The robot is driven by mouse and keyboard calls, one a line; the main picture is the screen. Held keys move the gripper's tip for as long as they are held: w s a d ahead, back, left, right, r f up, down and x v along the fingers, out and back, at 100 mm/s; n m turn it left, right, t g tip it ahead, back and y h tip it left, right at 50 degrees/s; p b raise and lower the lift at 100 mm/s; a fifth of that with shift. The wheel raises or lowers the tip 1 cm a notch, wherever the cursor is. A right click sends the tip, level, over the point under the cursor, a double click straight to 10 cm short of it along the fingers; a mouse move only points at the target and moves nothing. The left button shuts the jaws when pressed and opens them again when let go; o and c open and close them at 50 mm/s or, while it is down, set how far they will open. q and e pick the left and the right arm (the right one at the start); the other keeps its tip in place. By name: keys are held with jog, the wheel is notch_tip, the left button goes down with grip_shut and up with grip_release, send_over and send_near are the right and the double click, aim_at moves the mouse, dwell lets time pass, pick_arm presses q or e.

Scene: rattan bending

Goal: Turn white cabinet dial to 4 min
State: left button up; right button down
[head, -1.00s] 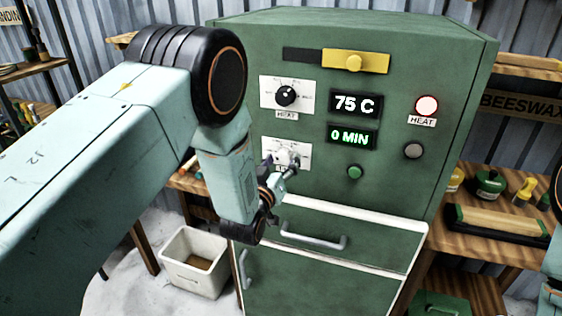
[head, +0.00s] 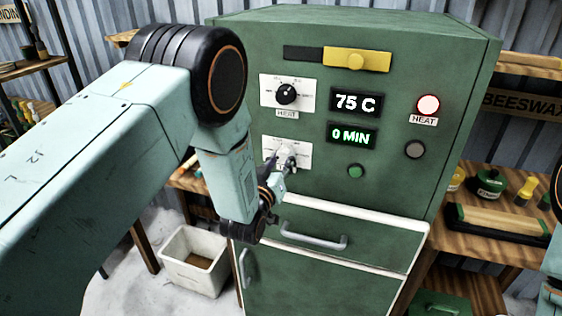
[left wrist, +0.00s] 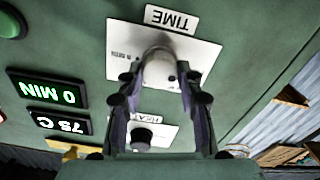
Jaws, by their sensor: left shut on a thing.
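The white dial (head: 286,149) sits on a white plate (head: 303,160) on the front of the green cabinet (head: 390,190), below the black heat dial (head: 286,93). In the left wrist view the white dial (left wrist: 159,66) is under a label reading TIME. My left gripper (head: 279,163) reaches the dial from below left in the head view. Its fingers (left wrist: 160,78) are shut on the dial, one on each side. The time display (head: 351,135) reads 0 MIN and the temperature display (head: 356,103) reads 75 C. The dial's pointer is hard to make out. My right gripper is not in view.
A green button (head: 355,171), a grey button (head: 414,150) and a lit heat lamp (head: 428,105) are right of the dial. A drawer handle (head: 314,237) is below. A yellow slider (head: 356,61) is above. A white bin (head: 193,262) stands on the floor at left.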

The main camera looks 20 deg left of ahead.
pick_arm(q)
jog(key=shift+m, duration=0.3)
jog(key=m+b, duration=0.2)
jog(key=m, duration=0.3)
jog(key=shift+m, duration=0.4)
jog(key=m+b, duration=0.2)
jog(key=m, duration=0.3)
jog(key=shift+r+m, duration=0.1)
jog(key=shift+m, duration=0.2)
jog(key=o, duration=1.2)
jog(key=shift+w, duration=0.1)
jog(key=shift+c, duration=0.2)
jog(key=s, duration=1.2)
jog(key=shift+a, duration=0.2)
